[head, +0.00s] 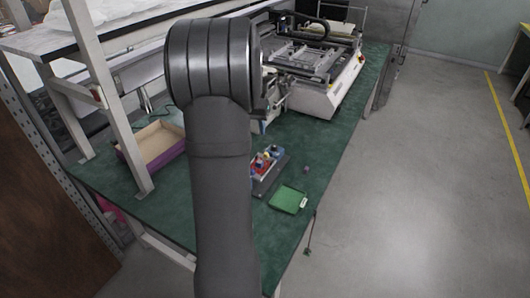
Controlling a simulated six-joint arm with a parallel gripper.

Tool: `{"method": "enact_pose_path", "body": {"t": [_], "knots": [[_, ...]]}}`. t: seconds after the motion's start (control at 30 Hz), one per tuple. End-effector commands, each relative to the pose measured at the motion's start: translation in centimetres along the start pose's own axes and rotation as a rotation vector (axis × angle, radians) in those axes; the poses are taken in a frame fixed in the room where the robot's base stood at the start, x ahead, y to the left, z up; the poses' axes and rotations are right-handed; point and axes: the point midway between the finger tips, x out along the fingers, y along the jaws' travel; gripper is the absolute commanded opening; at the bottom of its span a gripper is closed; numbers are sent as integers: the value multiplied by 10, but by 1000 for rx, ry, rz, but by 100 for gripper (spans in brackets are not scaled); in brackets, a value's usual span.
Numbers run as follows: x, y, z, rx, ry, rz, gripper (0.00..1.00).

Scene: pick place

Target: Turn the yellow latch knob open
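A small grey panel (270,178) with red, blue and pale knob-like parts (264,160) sits on the green table, just right of my arm. The parts are too small for me to pick out the yellow latch knob or tell how it is turned. My dark grey arm rises through the middle of the head view and covers the panel's left side. My gripper does not show.
A green tray (287,199) with a white tag lies near the table's right edge, and a small purple object (306,169) sits behind it. An open box (152,146) is at left by the shelf post (112,105). A large white machine (325,97) stands at the back.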

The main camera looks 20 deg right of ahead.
Motion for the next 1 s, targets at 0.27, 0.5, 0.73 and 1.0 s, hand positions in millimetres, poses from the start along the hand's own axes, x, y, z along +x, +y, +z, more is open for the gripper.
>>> {"method": "enact_pose_path", "body": {"t": [0.27,0.5,0.73,1.0], "knots": [[4,0,-10,213,146,2,38],[27,0,-14,231,154,1,38],[75,1,-20,229,152,2,38],[129,2,-29,230,153,0,38]]}}
